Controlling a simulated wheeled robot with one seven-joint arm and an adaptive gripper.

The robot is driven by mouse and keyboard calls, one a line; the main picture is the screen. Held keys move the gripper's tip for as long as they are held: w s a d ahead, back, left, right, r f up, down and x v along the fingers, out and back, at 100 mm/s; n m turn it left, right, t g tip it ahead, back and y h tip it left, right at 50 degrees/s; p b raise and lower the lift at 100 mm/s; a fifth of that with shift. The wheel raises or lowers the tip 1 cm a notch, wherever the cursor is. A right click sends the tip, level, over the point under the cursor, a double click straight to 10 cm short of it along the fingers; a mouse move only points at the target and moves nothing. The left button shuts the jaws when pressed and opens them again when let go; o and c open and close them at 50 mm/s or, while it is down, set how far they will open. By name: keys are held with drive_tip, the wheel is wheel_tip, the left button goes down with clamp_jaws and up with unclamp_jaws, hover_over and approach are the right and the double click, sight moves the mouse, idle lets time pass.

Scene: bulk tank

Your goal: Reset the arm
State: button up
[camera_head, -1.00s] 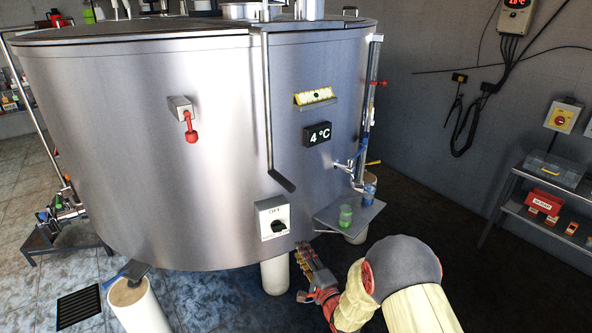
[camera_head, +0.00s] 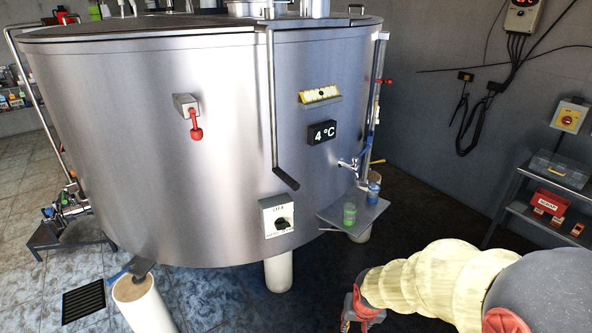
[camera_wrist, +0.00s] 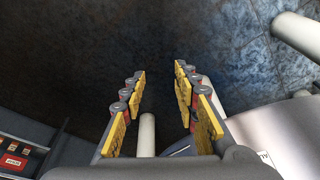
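My gripper shows in the wrist view (camera_wrist: 160,95) with its two yellow-padded fingers apart. Nothing is between the pads; dark floor and a white tank leg show beyond them. The large steel tank (camera_head: 190,150) stands to the left of the arm. The arm appears apart from it.
A small steel shelf (camera_head: 372,212) on the tank's right side holds a green cup (camera_head: 349,213). A rotary switch box (camera_head: 278,216) and a red-handled fitting (camera_head: 190,112) sit on the tank front. A rack (camera_head: 522,210) with a red box stands at right. Dark floor lies between.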

drive_tip(key=s+d+r+t, duration=0.1)
drive_tip(key=s+r, duration=0.8)
drive_tip(key=r, duration=0.3)
drive_tip(key=s+d+r+n+t, duration=0.1)
drive_tip(key=s+r, duration=0.7)
drive_tip(key=r, duration=0.5)
drive_tip(key=shift+s+d+r+t, duration=0.25)
drive_tip(key=shift+s+d+t, duration=0.05)
drive_tip(key=shift+s+d, duration=0.1)
